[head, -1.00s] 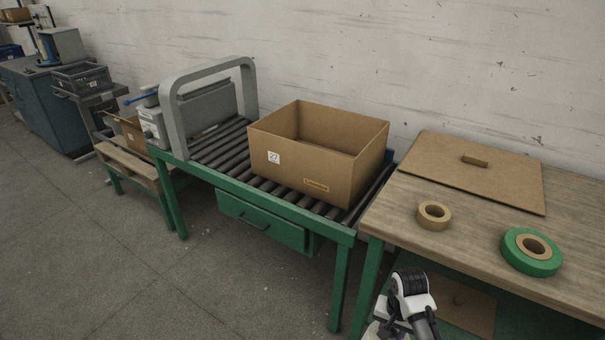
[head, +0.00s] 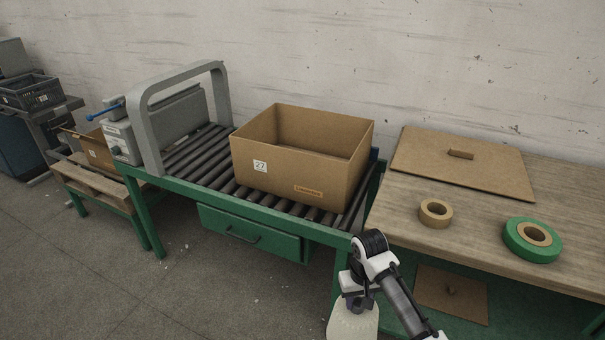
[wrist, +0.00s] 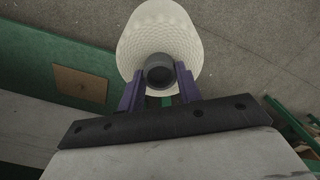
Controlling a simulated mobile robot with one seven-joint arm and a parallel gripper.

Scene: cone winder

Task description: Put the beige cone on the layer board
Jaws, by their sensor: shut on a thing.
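The beige cone (head: 352,322) hangs from my gripper (head: 357,297) at the lower edge of the head view, in front of the tables. In the wrist view the cone (wrist: 160,25) is pale with a netted surface, and the purple fingers of my gripper (wrist: 160,88) are shut on its dark grey tube end. A flat brown board (head: 420,178) with a small block on it lies on the wooden table, at the back. A similar brown board (head: 465,300) lies on the lower green shelf. I cannot tell which is the layer board.
An open cardboard box (head: 262,172) marked 27 stands on the roller conveyor (head: 190,165); its floor is hidden. A brown tape roll (head: 427,217) and a green tape roll (head: 519,247) lie on the wooden table (head: 470,222). A grey arch (head: 152,140) spans the conveyor.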

